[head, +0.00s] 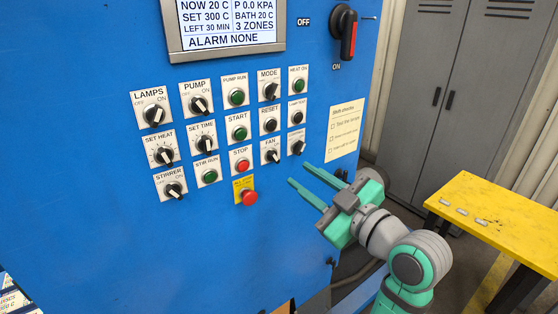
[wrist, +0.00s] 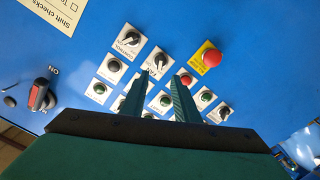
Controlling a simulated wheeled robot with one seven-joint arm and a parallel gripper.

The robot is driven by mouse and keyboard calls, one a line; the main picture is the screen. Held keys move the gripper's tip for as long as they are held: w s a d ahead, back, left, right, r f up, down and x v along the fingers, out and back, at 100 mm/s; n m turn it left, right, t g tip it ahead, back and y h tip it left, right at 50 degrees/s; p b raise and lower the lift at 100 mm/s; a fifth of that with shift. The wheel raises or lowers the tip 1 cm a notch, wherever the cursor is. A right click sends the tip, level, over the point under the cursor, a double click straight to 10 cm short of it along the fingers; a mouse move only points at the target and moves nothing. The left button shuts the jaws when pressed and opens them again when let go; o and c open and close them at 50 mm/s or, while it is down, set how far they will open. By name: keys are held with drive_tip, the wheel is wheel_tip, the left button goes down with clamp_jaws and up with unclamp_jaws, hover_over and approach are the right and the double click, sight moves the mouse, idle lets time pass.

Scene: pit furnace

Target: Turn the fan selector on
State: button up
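The fan selector (head: 272,156) is a small black knob with a pale pointer on a white plate labelled FAN, in the lower right part of the blue panel. The pointer is too small to read its setting surely. The selector also shows in the wrist view (wrist: 160,61), just beyond the fingertips. My gripper (head: 298,173) is open and empty, with its two green fingers apart and pointing at the panel. It is to the right of and a little below the selector in the head view, apart from it. The fingers also show in the wrist view (wrist: 161,77).
A red stop button (head: 241,165) and a red emergency button (head: 249,197) are close by on the left. Another selector (head: 297,147) is just right of the fan. A main switch (head: 345,33) is at upper right. A yellow bench (head: 495,215) stands at right.

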sight(276, 158)
drive_tip(key=x, duration=1)
drive_tip(key=shift+d, duration=0.1)
clamp_jaws()
